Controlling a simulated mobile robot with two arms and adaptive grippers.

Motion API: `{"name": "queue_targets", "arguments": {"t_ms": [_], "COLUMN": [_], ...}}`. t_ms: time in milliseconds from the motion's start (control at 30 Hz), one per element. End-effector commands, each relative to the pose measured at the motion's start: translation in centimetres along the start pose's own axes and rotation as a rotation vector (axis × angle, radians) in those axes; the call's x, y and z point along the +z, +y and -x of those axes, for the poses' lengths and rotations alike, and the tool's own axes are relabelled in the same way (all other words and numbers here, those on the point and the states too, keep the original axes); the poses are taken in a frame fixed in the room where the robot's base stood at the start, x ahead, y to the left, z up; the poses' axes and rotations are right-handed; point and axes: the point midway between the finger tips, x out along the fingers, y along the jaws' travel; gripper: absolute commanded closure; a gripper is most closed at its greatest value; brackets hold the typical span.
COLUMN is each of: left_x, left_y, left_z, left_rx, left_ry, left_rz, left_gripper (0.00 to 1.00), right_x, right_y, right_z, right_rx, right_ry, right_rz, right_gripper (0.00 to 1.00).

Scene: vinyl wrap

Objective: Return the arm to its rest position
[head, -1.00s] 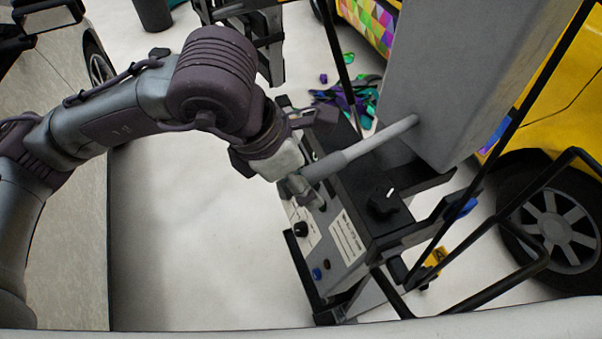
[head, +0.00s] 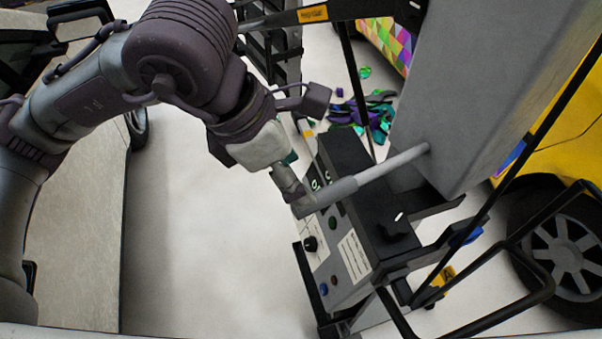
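My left arm comes in from the left, and its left gripper (head: 291,189) points down and right in front of the grey control box (head: 345,265). The gripper's fingers are dark and partly hidden by the wrist, so I cannot tell whether they are open or shut. The gripper overlaps the near end of a grey bar handle (head: 370,172) in the picture; whether they touch is unclear. The box carries knobs, buttons and a round green-lit spot near the fingers. My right arm and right gripper are not in view.
A tall grey panel (head: 480,90) and black frame bars stand at right. A yellow car with a dark wheel (head: 560,245) is behind them. Purple and green scraps (head: 372,112) lie on the floor. White floor (head: 190,240) is clear left of the box.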

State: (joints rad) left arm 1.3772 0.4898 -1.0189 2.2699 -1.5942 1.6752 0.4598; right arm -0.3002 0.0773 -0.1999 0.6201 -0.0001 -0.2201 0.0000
Motion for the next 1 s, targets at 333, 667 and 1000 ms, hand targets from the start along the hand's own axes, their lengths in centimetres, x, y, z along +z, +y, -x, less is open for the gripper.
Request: {"name": "queue_targets", "arguments": {"t_ms": [333, 667, 1000], "left_x": [0.0, 0.0, 4.9], "left_y": [0.0, 0.0, -9.8], "left_z": [1.4, 1.4, 1.9], "left_rx": [0.001, -0.001, -0.555], "left_ry": [0.000, -0.001, -0.342], "left_rz": [0.000, 0.000, 0.032], "left_gripper": [0.33, 0.33, 0.33], "right_x": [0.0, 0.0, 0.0], "right_y": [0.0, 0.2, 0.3], "right_z": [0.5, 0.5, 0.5], "right_rx": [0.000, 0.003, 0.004], "right_ry": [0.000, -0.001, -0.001], "right_rz": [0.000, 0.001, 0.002], "right_gripper": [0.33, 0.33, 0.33]}}
